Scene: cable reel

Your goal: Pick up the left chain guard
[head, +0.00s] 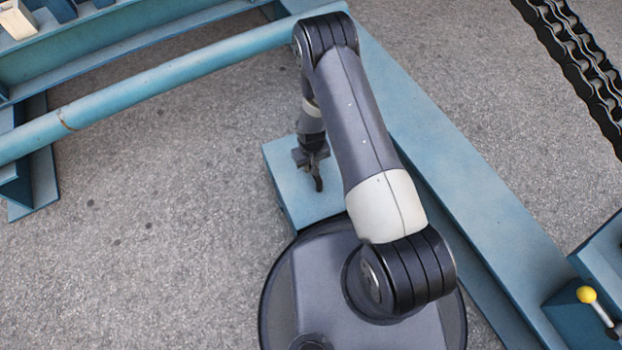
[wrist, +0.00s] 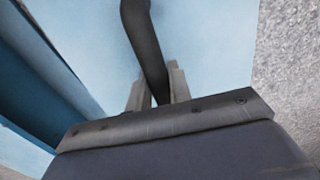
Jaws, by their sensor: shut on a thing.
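A light-blue box-like piece (head: 290,180), possibly the left chain guard, is beside my round base. A dark, curved, handle-like bar (wrist: 140,35) runs over its flat light-blue face (wrist: 205,45) in the wrist view. My gripper (head: 316,172) points down over this piece in the head view. In the wrist view my gripper (wrist: 157,78) has its two fingers shut on the dark bar, one on each side. Whether the bar is fixed to the blue piece, and whether the piece is off the floor, I cannot tell. My arm hides part of its right side.
A long blue beam (head: 460,190) runs diagonally just right of the piece. A blue round tube (head: 180,75) crosses the upper left. A dark chain (head: 575,50) lies upper right. A yellow-knobbed lever (head: 587,295) stands lower right. Grey floor (head: 150,220) is clear at left.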

